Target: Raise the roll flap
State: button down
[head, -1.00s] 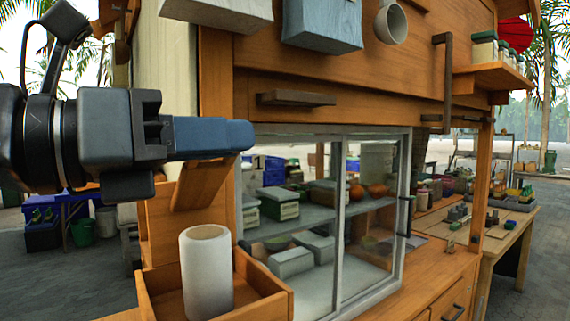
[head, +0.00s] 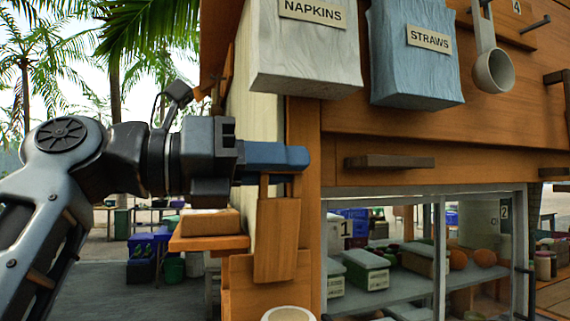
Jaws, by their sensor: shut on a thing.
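The roll flap (head: 277,238) is a tan wooden panel on the left side of the wooden stall. It stands nearly upright above the roll holder, close to the stall's corner post. My gripper (head: 292,158), with blue fingers, reaches in from the left and is shut on the narrow top end of the flap. The fingers hide that top end. The top of a white roll (head: 288,314) shows at the bottom edge, below the flap. The flap's hinge cannot be made out.
A napkins box (head: 306,55) and a straws box (head: 416,60) hang on the upper wall, right of my gripper. A white cup (head: 494,72) hangs beside them. A glass case with several boxes stands at lower right. A small wooden shelf (head: 208,243) is below my wrist.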

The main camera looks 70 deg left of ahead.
jog(key=shift+a+f, duration=0.35)
jog(key=shift+f, duration=0.15)
jog(key=c, duration=1.5)
grip_release()
jog(key=shift+a, duration=0.1)
jog(key=shift+o, duration=0.2)
jog(key=shift+r, duration=0.2)
jog(key=shift+s, duration=0.1)
jog(key=s+b, duration=0.2)
jog(key=s, duration=0.5)
jog(key=shift+s+a, duration=0.2)
jog(key=shift+s, duration=0.1)
